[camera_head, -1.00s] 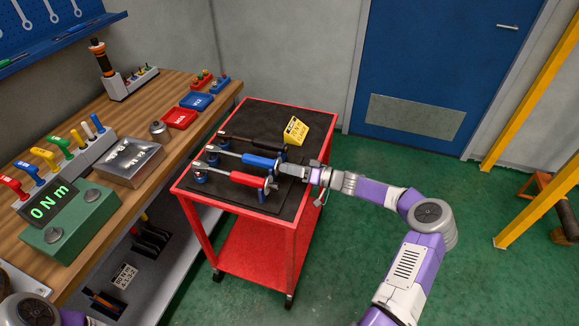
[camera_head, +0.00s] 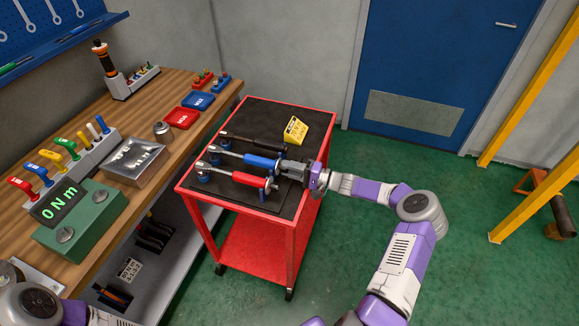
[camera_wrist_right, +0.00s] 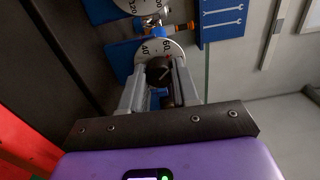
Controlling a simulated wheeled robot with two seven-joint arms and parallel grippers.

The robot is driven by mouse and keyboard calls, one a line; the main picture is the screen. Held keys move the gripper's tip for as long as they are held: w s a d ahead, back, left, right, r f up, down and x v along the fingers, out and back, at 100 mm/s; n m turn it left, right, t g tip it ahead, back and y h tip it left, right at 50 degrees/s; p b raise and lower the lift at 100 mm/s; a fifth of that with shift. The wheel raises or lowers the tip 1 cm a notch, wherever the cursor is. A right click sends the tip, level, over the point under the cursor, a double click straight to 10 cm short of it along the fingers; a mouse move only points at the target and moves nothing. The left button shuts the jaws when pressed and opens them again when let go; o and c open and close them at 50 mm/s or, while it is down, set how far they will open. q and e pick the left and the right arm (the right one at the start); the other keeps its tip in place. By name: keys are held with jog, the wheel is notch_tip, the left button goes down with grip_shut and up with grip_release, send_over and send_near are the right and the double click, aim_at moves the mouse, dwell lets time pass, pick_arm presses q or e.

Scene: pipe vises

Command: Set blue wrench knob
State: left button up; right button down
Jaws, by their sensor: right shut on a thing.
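The blue wrench (camera_head: 258,161) lies in the middle of three wrenches on the red cart's dark mat. My right gripper (camera_head: 284,165) is at the right end of its blue handle. In the right wrist view, my right gripper (camera_wrist_right: 158,78) is shut on a dark knob (camera_wrist_right: 157,69), with one finger on each side. Behind the knob is a white dial (camera_wrist_right: 172,47) with the numbers 40 and 60 and a small red mark. The fingers partly hide the knob and the dial's lower part. My left gripper is out of view.
The red wrench (camera_head: 249,180) lies in front of the blue one, and the black wrench (camera_head: 250,141) behind it. A yellow sign (camera_head: 295,130) stands at the cart's back right. The green readout box (camera_head: 80,220) on the wooden bench (camera_head: 175,95) shows 0 Nm.

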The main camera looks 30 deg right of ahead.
jog(key=shift+m, duration=0.9)
jog(key=c, duration=0.8)
grip_release()
jog(key=shift+s+p, duration=0.1)
jog(key=shift+p, duration=0.2)
jog(key=v, duration=0.7)
jog(key=shift+s+d+p, duration=0.15)
jog(key=shift+s+p, duration=0.05)
jog(key=shift+p, duration=0.15)
